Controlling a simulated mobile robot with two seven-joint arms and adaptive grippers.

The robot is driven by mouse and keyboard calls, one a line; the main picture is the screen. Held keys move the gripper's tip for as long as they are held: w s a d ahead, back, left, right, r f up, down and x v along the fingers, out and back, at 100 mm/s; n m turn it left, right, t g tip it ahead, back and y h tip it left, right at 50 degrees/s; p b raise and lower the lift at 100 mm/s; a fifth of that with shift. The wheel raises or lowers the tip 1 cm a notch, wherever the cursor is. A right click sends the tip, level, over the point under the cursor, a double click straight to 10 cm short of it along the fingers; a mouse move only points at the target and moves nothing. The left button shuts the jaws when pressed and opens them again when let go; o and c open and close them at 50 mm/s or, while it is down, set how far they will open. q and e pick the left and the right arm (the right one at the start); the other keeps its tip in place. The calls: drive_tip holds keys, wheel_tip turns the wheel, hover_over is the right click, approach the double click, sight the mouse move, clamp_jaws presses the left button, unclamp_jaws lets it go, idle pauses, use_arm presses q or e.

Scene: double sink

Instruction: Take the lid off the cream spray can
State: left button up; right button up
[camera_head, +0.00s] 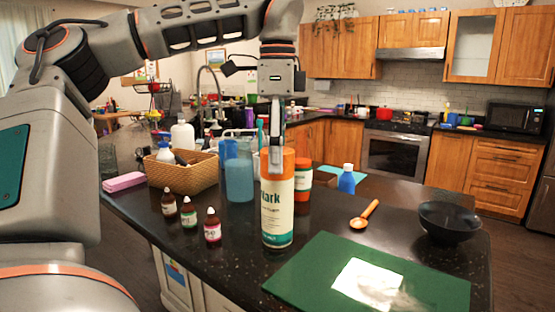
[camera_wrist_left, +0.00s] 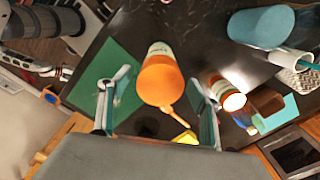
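The cream spray can (camera_head: 277,215) stands upright on the dark counter, with its orange lid (camera_head: 285,165) on top. In the left wrist view the orange lid (camera_wrist_left: 160,82) shows from above, with the can's cream body behind it. My left gripper (camera_head: 275,160) points straight down over the can, with its fingertips at about the lid's height. In the wrist view its two fingers are spread apart on either side of the lid, with gaps between. A finger hides part of the lid in the head view. My right gripper is not in view.
A blue pitcher (camera_head: 239,178), a wicker basket (camera_head: 190,178) and small dropper bottles (camera_head: 212,228) are to the left. A green mat (camera_head: 310,270) lies in front, with a dark bowl (camera_head: 450,220) beyond.

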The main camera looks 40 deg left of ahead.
use_arm(q)
drive_tip(key=c, duration=0.6)
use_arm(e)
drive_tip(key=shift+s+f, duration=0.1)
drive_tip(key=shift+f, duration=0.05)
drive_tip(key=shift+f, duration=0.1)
use_arm(q)
drive_tip(key=shift+r, duration=0.6)
wheel_tip(320, 180, up, 8)
drive_tip(key=shift+f+p, duration=0.2)
drive_tip(key=shift+p, duration=0.7)
drive_tip(key=shift+r+p, duration=3.7)
drive_tip(key=shift+r, duration=1.85)
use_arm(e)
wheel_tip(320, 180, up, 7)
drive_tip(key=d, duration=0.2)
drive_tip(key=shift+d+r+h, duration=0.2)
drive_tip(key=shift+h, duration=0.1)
